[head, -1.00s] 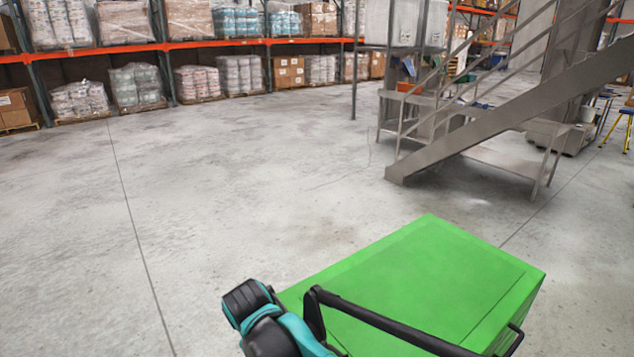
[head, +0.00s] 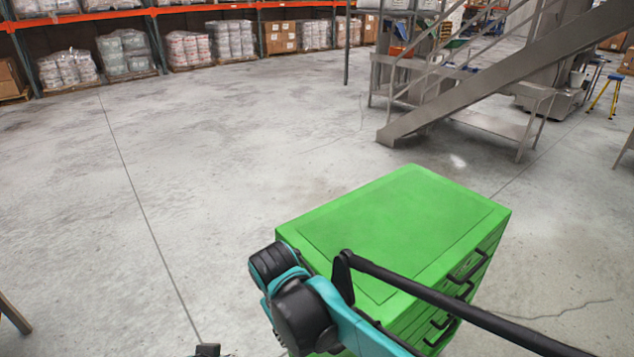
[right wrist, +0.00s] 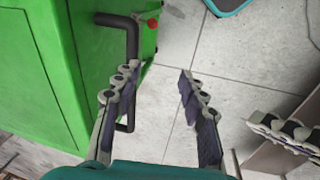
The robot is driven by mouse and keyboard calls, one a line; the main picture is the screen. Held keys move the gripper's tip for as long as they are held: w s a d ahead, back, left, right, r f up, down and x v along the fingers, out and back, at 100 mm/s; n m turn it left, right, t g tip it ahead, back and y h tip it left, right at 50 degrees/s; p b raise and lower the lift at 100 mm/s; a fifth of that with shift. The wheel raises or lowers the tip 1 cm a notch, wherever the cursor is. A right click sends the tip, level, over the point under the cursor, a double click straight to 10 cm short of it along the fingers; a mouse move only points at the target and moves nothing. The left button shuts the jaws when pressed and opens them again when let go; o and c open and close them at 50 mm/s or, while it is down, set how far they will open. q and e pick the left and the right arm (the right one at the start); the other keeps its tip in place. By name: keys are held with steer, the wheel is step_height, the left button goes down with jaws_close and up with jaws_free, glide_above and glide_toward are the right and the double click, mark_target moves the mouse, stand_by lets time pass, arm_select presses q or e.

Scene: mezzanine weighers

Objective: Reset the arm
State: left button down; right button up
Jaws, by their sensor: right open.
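My right gripper (right wrist: 159,70) is open in the right wrist view, with its two fingers apart and only floor visible between them. Its left finger overlaps the black handle of the green cabinet (right wrist: 40,75) in the picture; I cannot tell whether they touch. The cabinet also shows in the head view (head: 405,225), with one of my teal and black arms in front of it. A jointed finger like my own (right wrist: 285,132) shows at the right of the right wrist view, probably my left gripper's; its opening cannot be judged.
The cabinet's drawers carry black handles (head: 465,268) on its right side. A grey metal staircase (head: 480,85) stands behind it. Pallet racks (head: 130,15) with wrapped goods line the back. The concrete floor (head: 220,150) at left and middle is open.

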arm_select(q)
steer(key=shift+s+r, duration=0.1)
steer(key=shift+s, duration=0.25)
arm_select(e)
steer(key=s+d+m+t, duration=0.2)
steer(key=s+d+m, duration=0.1)
steer(key=d, duration=0.8)
steer(key=s+d+m+t+y, duration=0.1)
steer(key=s+d+m+t, duration=0.2)
steer(key=d, duration=0.8)
steer(key=shift+s+f+m+t, duration=0.3)
steer(key=shift+s+f+m, duration=0.1)
steer(key=shift+s, duration=0.15)
